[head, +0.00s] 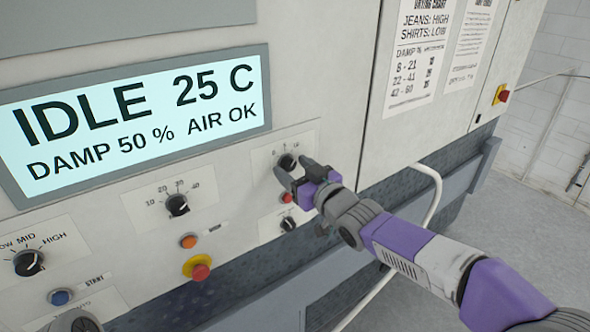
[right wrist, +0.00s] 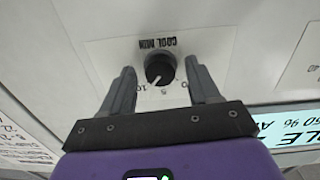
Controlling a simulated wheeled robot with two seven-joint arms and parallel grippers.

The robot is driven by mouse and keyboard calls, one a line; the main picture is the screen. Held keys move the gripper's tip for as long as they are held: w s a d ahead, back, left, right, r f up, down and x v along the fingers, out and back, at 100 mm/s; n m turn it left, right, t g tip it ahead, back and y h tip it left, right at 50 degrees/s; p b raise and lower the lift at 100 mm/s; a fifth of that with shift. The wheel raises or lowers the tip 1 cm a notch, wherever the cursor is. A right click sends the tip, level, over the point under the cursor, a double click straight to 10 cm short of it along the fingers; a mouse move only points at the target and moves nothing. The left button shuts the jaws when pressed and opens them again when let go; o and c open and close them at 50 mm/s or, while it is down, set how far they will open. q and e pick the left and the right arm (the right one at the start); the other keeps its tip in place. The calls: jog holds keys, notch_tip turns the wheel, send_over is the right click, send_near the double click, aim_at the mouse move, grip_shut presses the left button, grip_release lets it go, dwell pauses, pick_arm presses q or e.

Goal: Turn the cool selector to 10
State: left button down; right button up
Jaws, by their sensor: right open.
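The cool selector (head: 287,162) is a black round knob on a pale plate. My right gripper (head: 297,171) is open in front of the plate. In the right wrist view its two fingers (right wrist: 158,88) stand one on each side of the knob, with a gap on both sides. In the head view the fingers partly cover the plate and marks.
Below the selector are a red button (head: 286,198) and a small black knob (head: 288,223). To the left are a 10-40 knob (head: 177,205), an orange button (head: 189,241), a red-and-yellow stop button (head: 198,268) and a display (head: 140,125). A white rail (head: 433,195) stands behind my arm.

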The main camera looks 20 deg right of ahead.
jog(key=v, duration=0.7)
jog(key=shift+s, duration=0.25)
jog(key=w+a+f+m+g+h+b, duration=0.1)
jog(key=a+f+m+g+b, duration=0.2)
jog(key=f, duration=1.6)
jog(key=a+f+g+h+b, duration=0.1)
jog(key=f+g+b, duration=0.25)
jog(key=f, duration=1.45)
jog(key=s+a+f+m+g+b, duration=0.1)
jog(key=s+f+g, duration=0.2)
jog(key=s+f, duration=0.4)
jog(key=s+a+f+m+g+b, duration=0.1)
jog(key=s+a+f+g+b, duration=0.1)
jog(key=s+f, duration=0.6)
jog(key=s+a+f+m+g+b, duration=0.1)
jog(key=s+f+g, duration=0.4)
jog(key=f, duration=1.1)
jog(key=shift+s+a+m+b, duration=0.2)
jog(key=shift+s+m+b, duration=0.3)
jog(key=shift+s, duration=0.65)
